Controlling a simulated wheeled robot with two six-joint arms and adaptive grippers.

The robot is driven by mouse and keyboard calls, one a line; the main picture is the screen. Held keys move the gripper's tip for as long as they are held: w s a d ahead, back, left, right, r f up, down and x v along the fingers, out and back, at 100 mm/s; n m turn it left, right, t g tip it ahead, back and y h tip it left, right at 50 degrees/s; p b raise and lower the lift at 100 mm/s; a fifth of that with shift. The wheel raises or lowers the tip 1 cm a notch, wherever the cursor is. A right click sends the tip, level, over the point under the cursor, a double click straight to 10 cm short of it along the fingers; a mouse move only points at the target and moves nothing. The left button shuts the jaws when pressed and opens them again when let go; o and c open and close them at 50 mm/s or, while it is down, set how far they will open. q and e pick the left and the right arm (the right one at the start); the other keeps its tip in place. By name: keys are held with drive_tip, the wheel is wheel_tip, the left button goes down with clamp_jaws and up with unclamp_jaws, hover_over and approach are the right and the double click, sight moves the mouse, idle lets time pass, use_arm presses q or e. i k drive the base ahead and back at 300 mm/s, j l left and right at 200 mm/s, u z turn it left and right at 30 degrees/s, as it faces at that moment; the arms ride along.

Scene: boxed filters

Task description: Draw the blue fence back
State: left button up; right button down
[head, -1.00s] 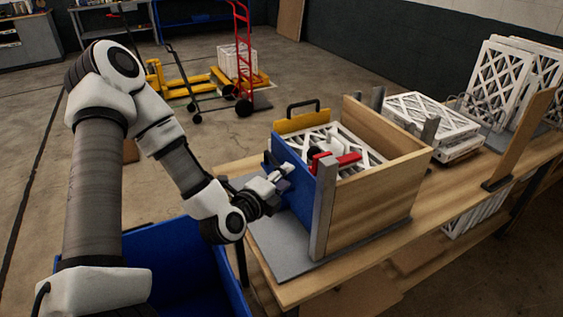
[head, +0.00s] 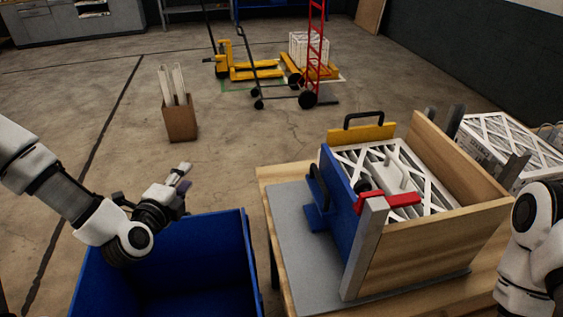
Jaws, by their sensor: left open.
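The blue fence (head: 341,207) stands upright along the left side of the wooden box (head: 437,248) on the table, with a black handle on its outer face. A red clamp or latch (head: 389,201) lies over its near end, beside a grey post (head: 364,246). White filters (head: 400,165) lie inside the box. My left gripper (head: 180,183) is open and empty, left of the fence and above the blue bin, well apart from the fence. My right arm shows at the right edge; its gripper is out of view.
A blue bin (head: 247,262) stands left of the table (head: 264,178). A yellow panel (head: 362,133) with a black handle closes the box's far side. More filters (head: 510,141) lie at the right. A carton (head: 180,119) and pallet trucks (head: 252,70) stand on the floor behind.

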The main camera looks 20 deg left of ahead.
sight(333, 194)
drive_tip(key=u, duration=0.2)
drive_tip(key=i+l+z, duration=0.1)
drive_tip(key=l, duration=0.3)
drive_tip(key=i+l, duration=0.2)
drive_tip(key=l, duration=0.15)
drive_tip(key=i+l+z, duration=0.15)
drive_tip(key=l, duration=0.2)
